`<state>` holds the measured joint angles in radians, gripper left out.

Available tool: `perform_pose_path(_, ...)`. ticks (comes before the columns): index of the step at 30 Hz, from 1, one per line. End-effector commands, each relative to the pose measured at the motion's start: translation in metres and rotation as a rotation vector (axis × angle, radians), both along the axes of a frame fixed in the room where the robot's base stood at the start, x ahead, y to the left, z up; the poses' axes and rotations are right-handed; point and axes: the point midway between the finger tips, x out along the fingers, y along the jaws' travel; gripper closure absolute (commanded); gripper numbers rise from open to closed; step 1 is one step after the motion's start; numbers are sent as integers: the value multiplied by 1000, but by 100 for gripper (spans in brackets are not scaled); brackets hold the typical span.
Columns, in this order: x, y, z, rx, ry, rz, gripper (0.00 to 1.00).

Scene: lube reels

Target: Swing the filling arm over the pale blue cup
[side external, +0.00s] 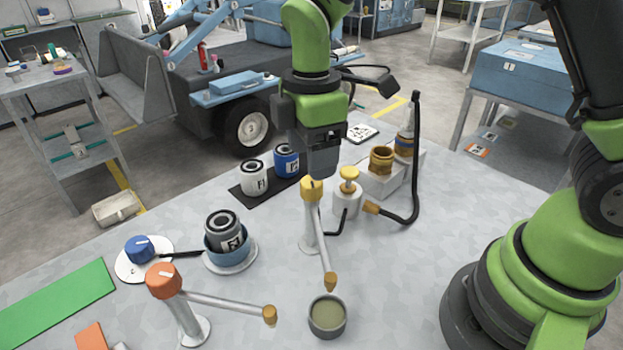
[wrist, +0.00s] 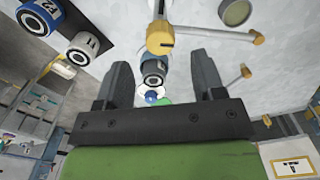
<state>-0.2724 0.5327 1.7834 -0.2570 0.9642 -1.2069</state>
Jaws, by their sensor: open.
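A filling arm with a yellow cap (side external: 312,189) stands mid-table, its tube slanting toward the front. A blue bowl (side external: 226,255) on a pale saucer holds a dark canister. My gripper (side external: 322,170) is open, pointing down just above the yellow cap. In the wrist view the yellow cap (wrist: 160,38) shows beyond my open fingers (wrist: 161,70), not between them.
Two canisters, white (side external: 254,178) and blue (side external: 286,160), stand on a black mat behind. A pump bottle (side external: 348,190), an amber jar (side external: 381,160) and a black hose (side external: 415,160) stand close on the right. A blue knob (side external: 140,249) sits left. The right front table is clear.

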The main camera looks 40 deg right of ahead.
Motion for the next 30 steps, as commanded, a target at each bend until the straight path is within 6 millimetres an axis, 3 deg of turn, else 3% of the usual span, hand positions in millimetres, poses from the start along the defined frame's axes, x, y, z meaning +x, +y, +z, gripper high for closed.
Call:
perform_pose_path(3, -1, 0, -24, -1, 6, -1, 37)
perform_pose_path(9, -1, 0, -49, -1, 3, -2, 37)
perform_pose_path(20, 0, 0, -55, 0, -2, -3, 37)
perform_pose_path(23, 0, 0, -55, 1, -1, -3, 56)
perform_pose_path(28, 0, 0, -55, 0, -2, -3, 95)
perform_pose_path(30, 0, 0, -55, 0, -2, -3, 100)
